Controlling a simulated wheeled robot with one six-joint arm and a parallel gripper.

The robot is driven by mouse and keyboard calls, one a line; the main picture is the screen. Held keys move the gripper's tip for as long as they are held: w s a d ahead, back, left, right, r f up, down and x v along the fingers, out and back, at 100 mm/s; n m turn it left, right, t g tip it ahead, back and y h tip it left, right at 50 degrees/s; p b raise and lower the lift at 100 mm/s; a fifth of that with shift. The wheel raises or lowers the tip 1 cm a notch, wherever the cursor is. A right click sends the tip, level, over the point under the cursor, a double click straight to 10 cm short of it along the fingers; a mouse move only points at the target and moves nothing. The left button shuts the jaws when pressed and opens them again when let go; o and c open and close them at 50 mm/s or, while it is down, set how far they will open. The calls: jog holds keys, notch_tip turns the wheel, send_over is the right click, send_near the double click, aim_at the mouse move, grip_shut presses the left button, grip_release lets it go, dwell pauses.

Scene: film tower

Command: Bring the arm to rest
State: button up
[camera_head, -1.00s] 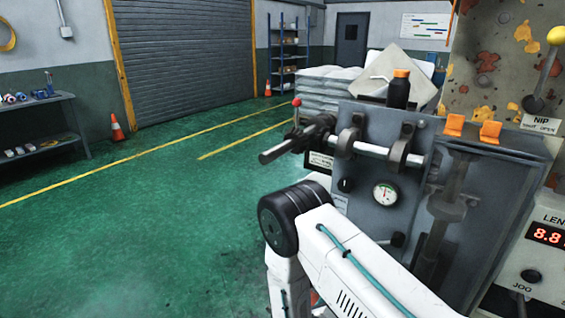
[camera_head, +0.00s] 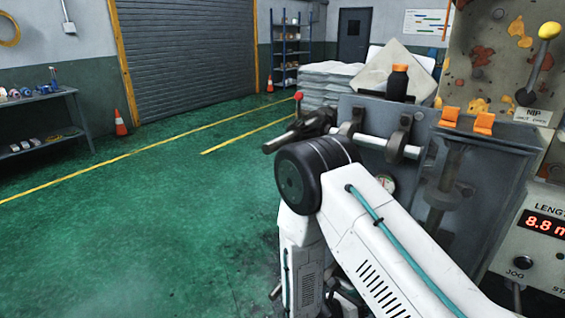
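My arm (camera_head: 395,250) rises from the lower right to a black joint (camera_head: 308,178), and a white link (camera_head: 300,262) hangs down from that joint to the bottom edge. My gripper cannot be made out; the arm's far end runs down out of the picture. Whether it holds anything is hidden. The arm stands in front of the grey machine and covers part of its gauge (camera_head: 388,184).
The grey machine with a metal roller (camera_head: 375,143) is close behind my arm. A dark bottle with an orange cap (camera_head: 398,84) stands on it. A control panel (camera_head: 540,240) reads 8.8 at right. Green floor (camera_head: 150,220) lies open at left, with a shelf (camera_head: 42,120) and cone (camera_head: 120,122) beyond.

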jog(key=s+d+r+m+g+y, duration=0.1)
jog(key=s+r+m+y, duration=0.4)
jog(key=s+r+m, duration=0.3)
jog(key=s+d+r+m+g+y, duration=0.1)
jog(key=s+r+m+y, duration=0.4)
jog(key=r, duration=1.1)
jog(key=s+d+r+m+g+y, duration=0.1)
jog(key=s+r+m+g+y, duration=0.1)
jog(key=s+r+m+y, duration=0.4)
jog(key=s+r+m, duration=0.5)
jog(key=r+m, duration=0.1)
jog(key=m, duration=0.3)
jog(key=shift+s+r+g, duration=0.15)
jog(key=shift+r+g, duration=0.1)
jog(key=shift+g, duration=0.15)
